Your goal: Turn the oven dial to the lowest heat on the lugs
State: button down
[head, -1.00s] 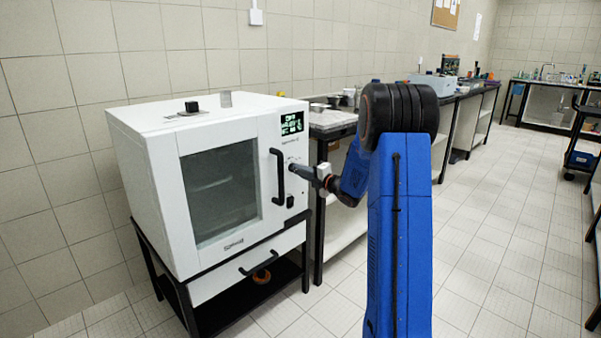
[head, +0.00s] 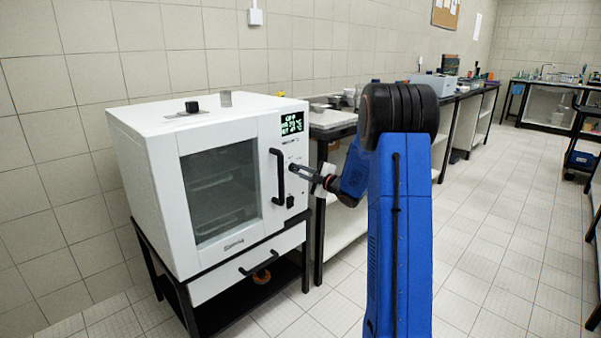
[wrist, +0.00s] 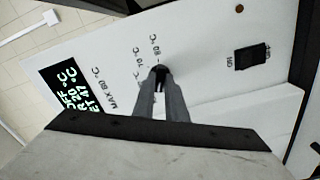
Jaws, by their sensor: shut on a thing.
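The white oven (head: 150,170) stands on a black stand with its glass door shut. Its right-hand control panel (wrist: 205,75) fills much of the wrist view, with temperature marks around the dial. The oven dial (wrist: 159,70) shows only as a small dark part between my fingertips, so its pointer is hidden. My gripper (wrist: 160,80) is shut on the dial; in the head view its tip (head: 294,169) meets the panel just right of the door handle. The lit display (wrist: 66,88) seems to read OFF, 20 °C, and a set value near 47 °C.
The black door handle (head: 278,178) stands out close left of my gripper. A black switch (wrist: 251,58) sits on the panel away from the dial. A bench (head: 333,120) with small items stands right of the oven.

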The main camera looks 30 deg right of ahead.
jog(key=m, duration=0.6)
jog(key=shift+f, duration=0.1)
jog(key=m, duration=0.6)
jog(key=shift+m, duration=0.4)
jog(key=c, duration=1.8)
grip_release()
jog(key=shift+s, duration=0.15)
jog(key=v, duration=1.7)
jog(key=shift+s+d, duration=0.1)
